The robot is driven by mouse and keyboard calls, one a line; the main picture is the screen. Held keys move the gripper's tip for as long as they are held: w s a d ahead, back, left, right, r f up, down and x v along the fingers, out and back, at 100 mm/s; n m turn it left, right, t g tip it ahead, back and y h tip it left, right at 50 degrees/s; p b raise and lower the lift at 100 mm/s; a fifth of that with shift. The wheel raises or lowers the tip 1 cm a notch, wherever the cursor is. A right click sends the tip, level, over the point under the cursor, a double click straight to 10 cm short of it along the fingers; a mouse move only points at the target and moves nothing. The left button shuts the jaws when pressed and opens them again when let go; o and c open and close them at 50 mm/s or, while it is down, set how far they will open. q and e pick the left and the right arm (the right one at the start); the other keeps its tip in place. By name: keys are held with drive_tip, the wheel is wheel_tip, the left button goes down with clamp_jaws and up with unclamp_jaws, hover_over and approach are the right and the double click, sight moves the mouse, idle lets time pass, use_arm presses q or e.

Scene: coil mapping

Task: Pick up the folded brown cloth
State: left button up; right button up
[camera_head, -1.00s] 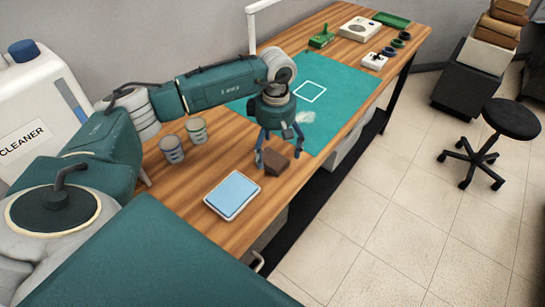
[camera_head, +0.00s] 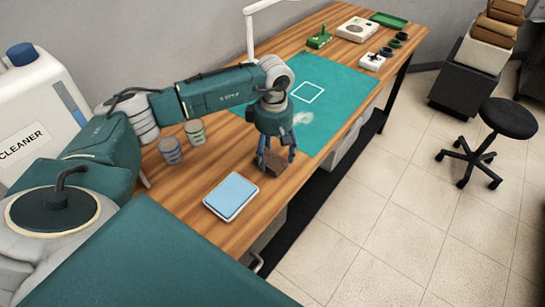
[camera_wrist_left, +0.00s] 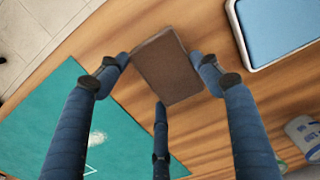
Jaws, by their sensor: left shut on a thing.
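The folded brown cloth (camera_head: 278,166) is a small dark block on the wooden table, between the teal mat and the blue-topped tray. In the left wrist view the cloth (camera_wrist_left: 168,68) lies between the blue fingers. My left gripper (camera_head: 276,160) points down over it. In the left wrist view the gripper (camera_wrist_left: 163,76) has a finger at each side of the cloth and a third at its near edge, shut on it. The cloth looks at table level; any gap beneath it cannot be told. My right gripper is out of view.
A blue-topped tray (camera_head: 232,196) lies close in front. A teal mat (camera_head: 330,85) with a pale smudge (camera_head: 303,118) lies behind. Two cups (camera_head: 171,150) stand to the left. Several devices and a green tray (camera_head: 389,20) are at the far end. A stool (camera_head: 510,118) stands on the floor.

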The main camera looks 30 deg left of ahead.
sight(274, 156)
use_arm(q)
drive_tip(key=shift+r, duration=0.55)
wheel_tip(274, 156, up, 19)
drive_tip(key=b, duration=0.3)
drive_tip(key=shift+f, duration=0.1)
